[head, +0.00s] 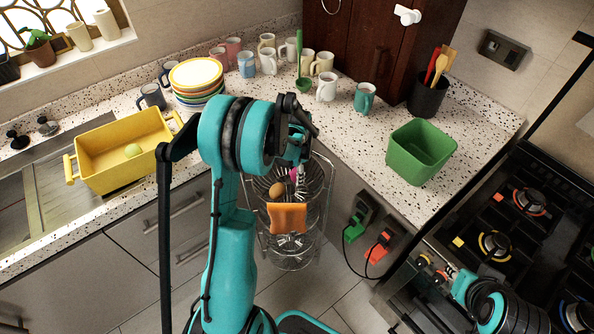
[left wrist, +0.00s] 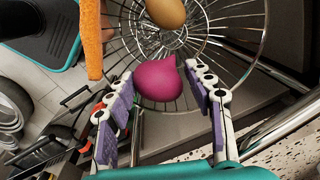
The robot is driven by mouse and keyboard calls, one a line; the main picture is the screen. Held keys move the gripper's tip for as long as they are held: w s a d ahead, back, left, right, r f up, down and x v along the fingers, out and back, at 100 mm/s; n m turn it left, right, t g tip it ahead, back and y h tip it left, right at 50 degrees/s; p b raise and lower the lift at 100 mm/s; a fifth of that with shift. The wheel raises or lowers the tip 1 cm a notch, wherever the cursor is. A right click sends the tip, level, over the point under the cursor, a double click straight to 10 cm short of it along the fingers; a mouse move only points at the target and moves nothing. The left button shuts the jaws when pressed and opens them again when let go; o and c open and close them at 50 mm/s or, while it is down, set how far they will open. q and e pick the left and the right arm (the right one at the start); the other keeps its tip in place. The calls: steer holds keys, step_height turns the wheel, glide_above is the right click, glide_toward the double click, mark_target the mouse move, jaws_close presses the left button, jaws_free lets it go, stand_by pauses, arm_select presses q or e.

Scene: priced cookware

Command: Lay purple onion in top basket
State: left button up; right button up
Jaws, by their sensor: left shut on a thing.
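The purple onion (left wrist: 158,80) sits between the two fingers of my left gripper (left wrist: 165,100) in the left wrist view, and the gripper is shut on it. In the head view the left gripper (head: 298,178) is over the top basket (head: 318,190) of a wire rack, and the onion is mostly hidden by my arm. The basket's wires (left wrist: 240,50) show behind the onion; I cannot tell whether it touches them. My right gripper (head: 440,272) is at the lower right near the stove, and its opening is unclear.
A brown egg-shaped item (head: 277,190) is in the top basket, and an orange cloth (head: 287,218) hangs at its front. A yellow basin (head: 120,155) sits by the sink, a green bin (head: 420,152) on the right counter. Mugs and stacked plates (head: 196,76) line the back.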

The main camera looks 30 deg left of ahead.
arm_select(q)
step_height(320, 180, down, 8)
steer(key=b, duration=0.5)
steer(key=shift+f, duration=0.5)
steer(key=o, duration=1.8)
steer(key=shift+c, duration=0.2)
steer(key=shift+r, duration=0.15)
step_height(320, 180, up, 5)
steer(key=p, duration=0.3)
steer(key=shift+r, duration=0.15)
